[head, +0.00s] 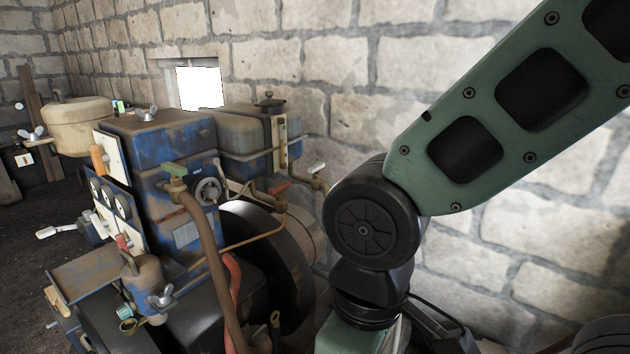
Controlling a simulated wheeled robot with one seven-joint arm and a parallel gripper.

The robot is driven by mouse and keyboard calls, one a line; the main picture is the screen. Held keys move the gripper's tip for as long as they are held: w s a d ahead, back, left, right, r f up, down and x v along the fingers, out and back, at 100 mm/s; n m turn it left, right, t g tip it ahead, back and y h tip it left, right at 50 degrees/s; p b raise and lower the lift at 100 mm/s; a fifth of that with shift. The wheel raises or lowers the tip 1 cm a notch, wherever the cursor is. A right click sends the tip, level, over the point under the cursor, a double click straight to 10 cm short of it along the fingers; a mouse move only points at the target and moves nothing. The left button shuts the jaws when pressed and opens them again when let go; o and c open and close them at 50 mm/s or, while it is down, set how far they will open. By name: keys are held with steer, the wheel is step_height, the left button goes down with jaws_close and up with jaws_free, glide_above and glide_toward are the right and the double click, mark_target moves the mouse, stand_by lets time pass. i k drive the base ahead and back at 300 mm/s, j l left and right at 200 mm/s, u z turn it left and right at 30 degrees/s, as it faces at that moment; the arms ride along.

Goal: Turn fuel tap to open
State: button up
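A blue, rusty engine (155,150) stands at the left. Behind it is a smaller grey-blue tank (235,135) with an upright sight gauge (280,140) on its side. A small tap with a red handle (279,187) sits below the tank, with a thin copper pipe (262,238) running from it to the engine. No label shows which is the fuel tap, and I cannot tell if either is open. My arm comes down at the right, apart from both taps in the picture. My gripper is out of view.
A dark flywheel (265,250) is below the taps. Another green-handled valve (174,169) tops a brown hose (212,250) in front. A red hose (233,285) hangs beside it. A stone wall (355,60) stands close behind the tank.

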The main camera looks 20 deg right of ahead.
mark_target(278, 190)
steer(key=i+l+u, duration=0.25)
steer(key=l+u, duration=0.25)
steer(key=l, duration=0.15)
steer(key=i+l+u, duration=0.1)
steer(key=l+u, duration=0.15)
steer(key=l, duration=0.1)
